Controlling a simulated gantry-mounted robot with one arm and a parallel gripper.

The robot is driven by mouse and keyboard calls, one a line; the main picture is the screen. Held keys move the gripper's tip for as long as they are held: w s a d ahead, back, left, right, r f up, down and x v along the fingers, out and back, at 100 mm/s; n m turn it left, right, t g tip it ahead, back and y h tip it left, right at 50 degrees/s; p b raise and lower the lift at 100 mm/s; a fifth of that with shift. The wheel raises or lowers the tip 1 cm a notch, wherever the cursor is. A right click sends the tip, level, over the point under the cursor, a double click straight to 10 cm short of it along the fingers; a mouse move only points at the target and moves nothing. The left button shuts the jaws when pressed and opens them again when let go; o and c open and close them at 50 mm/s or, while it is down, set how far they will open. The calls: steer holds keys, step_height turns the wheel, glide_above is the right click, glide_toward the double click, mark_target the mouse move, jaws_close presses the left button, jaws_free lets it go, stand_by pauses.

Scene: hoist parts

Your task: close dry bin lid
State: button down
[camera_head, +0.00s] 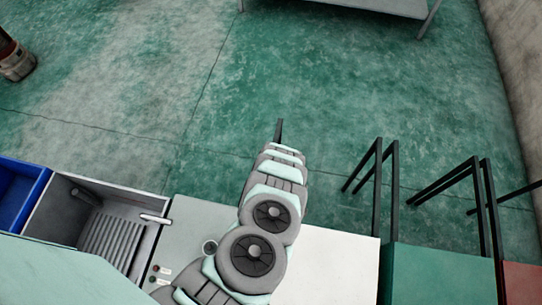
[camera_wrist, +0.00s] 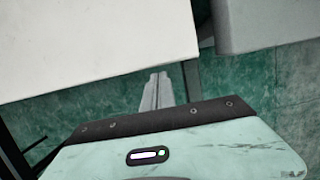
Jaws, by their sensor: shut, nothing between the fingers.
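I cannot tell for sure which thing is the dry bin or its lid. In the head view, an open grey bin (camera_head: 65,208) with a ribbed slope inside stands at the left. A small pale handle or tube sticks out at its right rim. No raised lid is clear on it. My gripper (camera_head: 280,129) is far to the right of this bin, past the far edge of the worktop, over the green floor. In the wrist view, the fingers (camera_wrist: 156,90) are together and empty, close to a white panel's edge (camera_wrist: 95,45).
A blue bin (camera_head: 20,192) stands left of the grey one. A worktop (camera_head: 335,262) with small buttons lies under my arm. Green (camera_head: 440,274) and red panels and black frames (camera_head: 385,190) stand at the right. Open floor (camera_head: 330,80) lies beyond.

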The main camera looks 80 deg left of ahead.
steer(key=w+a+r, duration=0.1)
steer(key=a+r, duration=0.1)
steer(key=r, duration=0.3)
steer(key=w+a+r+b, duration=0.1)
steer(key=a+r, duration=0.2)
steer(key=r, duration=0.2)
steer(key=shift+w, duration=0.3)
